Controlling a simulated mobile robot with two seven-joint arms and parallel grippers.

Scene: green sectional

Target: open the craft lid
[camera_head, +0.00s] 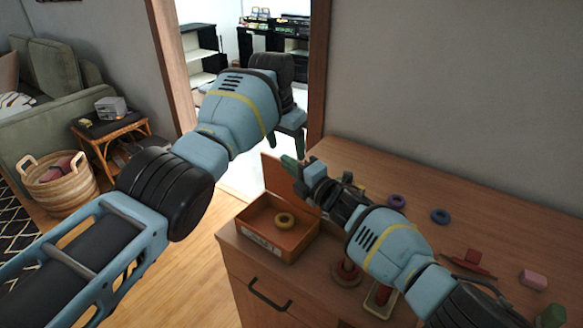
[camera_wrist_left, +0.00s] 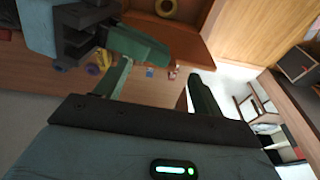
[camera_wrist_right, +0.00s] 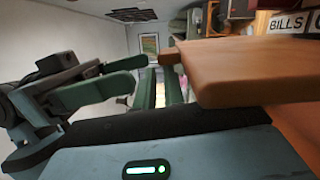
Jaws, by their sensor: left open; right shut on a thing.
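The craft box (camera_head: 258,242) is an open orange-brown box on the dresser's left end, with a yellow ring (camera_head: 284,220) inside. Its lid (camera_head: 272,178) stands raised at the box's back; it also shows large in the right wrist view (camera_wrist_right: 260,70), with a small knob (camera_wrist_right: 168,56) at its edge. My right gripper (camera_head: 294,168) is shut at the lid's edge; its exact hold is partly hidden. My left gripper (camera_head: 298,142) is open and empty, just above the right one. Its spread fingers show in the left wrist view (camera_wrist_left: 160,85).
A doorway frame (camera_head: 318,70) stands behind the grippers. A basket (camera_head: 60,185) is on the floor at left.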

